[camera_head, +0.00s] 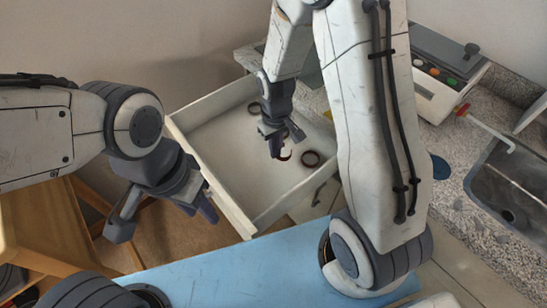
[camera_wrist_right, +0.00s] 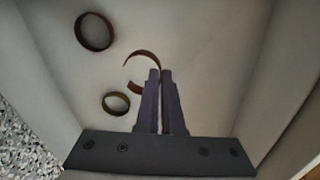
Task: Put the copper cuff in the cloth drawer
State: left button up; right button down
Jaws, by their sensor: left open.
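The open drawer (camera_head: 228,148) is pale and pulled out in the middle of the head view. My right gripper (camera_head: 281,151) points down inside it. In the right wrist view its fingers (camera_wrist_right: 161,75) are nearly together, with the thin, C-shaped copper cuff (camera_wrist_right: 141,56) between the tips. The cuff also shows in the head view (camera_head: 286,156), small and partly hidden by the fingers. I cannot tell whether it touches the drawer floor. My left gripper (camera_head: 163,213) is open and empty, outside the drawer at its near left side.
Two dark rings lie on the drawer floor: a larger one (camera_wrist_right: 95,32) and a smaller one (camera_wrist_right: 115,103). A blue surface (camera_head: 235,275) lies in front, and wooden furniture (camera_head: 50,225) at left. A speckled counter (camera_head: 440,150) with a sink (camera_head: 512,185) and a machine (camera_head: 435,85) stands right.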

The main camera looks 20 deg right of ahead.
aim_at(275, 166)
jog(key=shift+f, duration=2.4)
jog(key=shift+f+b, duration=0.15)
jog(key=shift+b, duration=0.15)
jog(key=c, duration=1.1)
grip_release()
jog(key=shift+o, duration=0.2)
